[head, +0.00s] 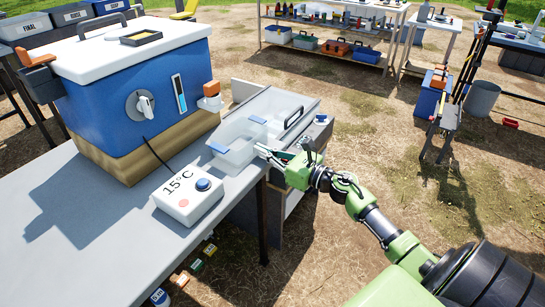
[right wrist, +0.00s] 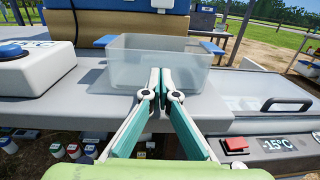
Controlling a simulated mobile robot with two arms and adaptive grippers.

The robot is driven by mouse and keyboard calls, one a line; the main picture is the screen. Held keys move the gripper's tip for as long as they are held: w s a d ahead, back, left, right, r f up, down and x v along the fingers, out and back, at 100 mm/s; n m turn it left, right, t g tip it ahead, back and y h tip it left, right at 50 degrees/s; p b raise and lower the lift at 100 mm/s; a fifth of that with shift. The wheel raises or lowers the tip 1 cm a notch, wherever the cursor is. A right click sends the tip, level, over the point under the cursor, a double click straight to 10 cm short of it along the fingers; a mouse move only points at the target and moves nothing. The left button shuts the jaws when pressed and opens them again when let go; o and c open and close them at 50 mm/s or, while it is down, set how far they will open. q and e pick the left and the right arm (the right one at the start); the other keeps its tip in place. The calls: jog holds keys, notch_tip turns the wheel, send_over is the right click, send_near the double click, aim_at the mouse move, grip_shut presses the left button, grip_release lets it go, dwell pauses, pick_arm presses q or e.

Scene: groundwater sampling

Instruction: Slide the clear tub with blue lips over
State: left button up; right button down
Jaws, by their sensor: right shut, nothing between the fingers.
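The clear tub (head: 237,153) stands upright at the right end of the grey table, with one blue lip (head: 218,147) on its left rim and another (head: 257,119) on its far right rim. In the right wrist view the tub (right wrist: 125,70) is straight ahead, its blue lips at both sides. My right gripper (head: 262,149) is shut and empty at the tub's near right side. Its fingertips (right wrist: 160,72) overlap the near wall in the picture; I cannot tell whether they touch it. My left gripper is not in view.
A blue cooler (head: 140,85) with a white lid stands left of the tub. A white 15°C box (head: 187,198) with a blue knob sits in front. A chest with a clear, black-handled lid (right wrist: 270,103) adjoins at right. The grey table (head: 110,245) is clear at the front.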

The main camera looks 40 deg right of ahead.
aim_at(244, 142)
jog(key=b+x, duration=0.1)
jog(key=x, duration=0.5)
jog(key=shift+w, duration=0.1)
jog(key=shift+w+a, duration=0.15)
jog(key=shift+w, duration=0.35)
pick_arm(q)
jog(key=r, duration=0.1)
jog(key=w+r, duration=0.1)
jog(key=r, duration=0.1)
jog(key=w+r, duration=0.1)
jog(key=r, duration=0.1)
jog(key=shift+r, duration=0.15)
jog(key=shift+b, duration=0.3)
pick_arm(e)
jog(key=shift+s+f, duration=0.1)
